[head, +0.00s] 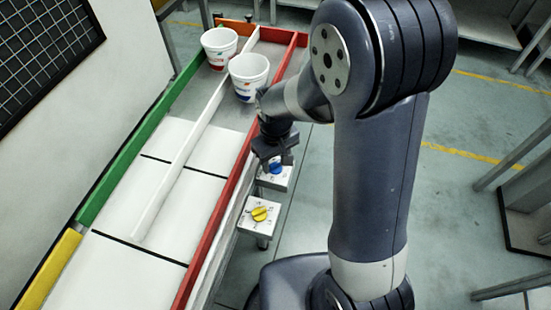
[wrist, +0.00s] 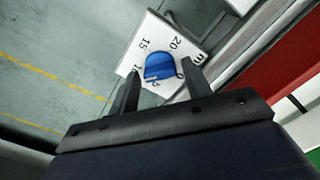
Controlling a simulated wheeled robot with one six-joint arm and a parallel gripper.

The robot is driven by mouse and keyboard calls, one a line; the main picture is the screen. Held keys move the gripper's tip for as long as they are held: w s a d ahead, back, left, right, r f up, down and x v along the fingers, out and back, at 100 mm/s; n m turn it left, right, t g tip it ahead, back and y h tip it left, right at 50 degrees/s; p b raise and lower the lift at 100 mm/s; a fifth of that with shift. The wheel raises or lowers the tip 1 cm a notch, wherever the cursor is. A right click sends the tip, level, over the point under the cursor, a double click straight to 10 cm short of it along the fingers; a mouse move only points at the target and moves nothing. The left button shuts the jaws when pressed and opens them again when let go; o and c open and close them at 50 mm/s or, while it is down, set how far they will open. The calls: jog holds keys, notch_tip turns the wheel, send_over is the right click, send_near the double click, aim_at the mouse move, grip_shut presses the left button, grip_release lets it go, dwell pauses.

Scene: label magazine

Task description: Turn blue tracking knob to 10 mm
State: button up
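The blue tracking knob (wrist: 160,66) sits on a white dial plate (wrist: 162,34) with printed numbers around it, 20 and 15 legible on its far side. In the head view the knob (head: 276,168) shows just below my gripper (head: 275,158). In the wrist view my gripper (wrist: 160,68) is open, one finger on each side of the knob. Gaps seem to show between fingers and knob; contact is not certain. The finger at left partly covers the marks there, and I cannot tell the number the knob points at.
A yellow knob (head: 260,214) on a similar white plate stands nearer. The red rail (head: 215,222) of the conveyor runs close beside both dials. Two white cups (head: 220,48) (head: 249,70) stand on the conveyor farther back. Open floor lies to the right.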

aim_at(275, 163)
jog(key=shift+o, duration=0.9)
notch_tip(275, 163, up, 11)
jog(key=shift+p, duration=0.3)
jog(key=shift+f, duration=0.2)
notch_tip(275, 163, down, 11)
jog(key=shift+r+b, duration=0.1)
jog(key=shift+b, duration=0.2)
jog(key=shift+n, duration=0.7)
jog(key=shift+r, duration=0.1)
